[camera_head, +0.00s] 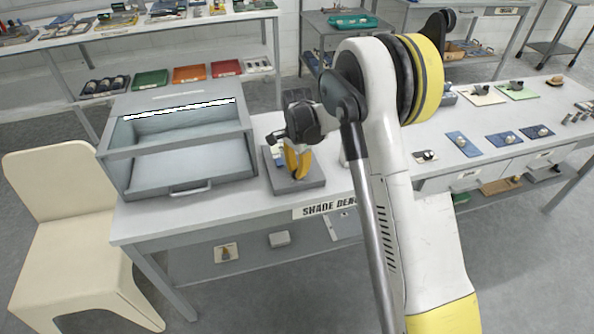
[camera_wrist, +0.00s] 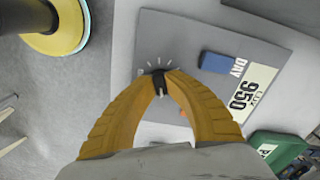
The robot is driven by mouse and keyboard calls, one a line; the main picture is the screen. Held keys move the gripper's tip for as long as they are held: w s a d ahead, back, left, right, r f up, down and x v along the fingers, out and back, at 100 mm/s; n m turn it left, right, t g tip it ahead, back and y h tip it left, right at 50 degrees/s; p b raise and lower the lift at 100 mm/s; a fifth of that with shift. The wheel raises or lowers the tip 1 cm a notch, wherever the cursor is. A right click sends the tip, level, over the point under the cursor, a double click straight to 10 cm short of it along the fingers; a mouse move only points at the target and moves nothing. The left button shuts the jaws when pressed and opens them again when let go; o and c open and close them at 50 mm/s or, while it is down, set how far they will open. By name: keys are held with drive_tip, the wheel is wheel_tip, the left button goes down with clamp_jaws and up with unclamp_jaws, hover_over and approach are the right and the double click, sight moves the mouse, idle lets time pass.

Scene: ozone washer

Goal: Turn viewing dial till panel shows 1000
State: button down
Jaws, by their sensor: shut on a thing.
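The viewing dial (camera_wrist: 157,78) is a small dark knob on a grey panel (camera_wrist: 185,30), with white tick marks fanned around its far side. My gripper (camera_wrist: 158,84) has its two yellow fingers closed on the dial. The white readout (camera_wrist: 247,92) beside it shows LUX 950. In the head view, my gripper (camera_head: 298,165) points down over the grey panel base (camera_head: 309,183) on the bench; the dial is hidden there behind the fingers.
A grey viewing box (camera_head: 180,150) stands left of the panel. A cream chair (camera_head: 65,225) is at far left. Sample cards (camera_head: 462,142) lie to the right.

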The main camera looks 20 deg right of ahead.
idle(0.4)
drive_tip(key=c, duration=1.4)
unclamp_jaws()
wheel_tip(320, 180, up, 12)
drive_tip(key=shift+r, duration=0.1)
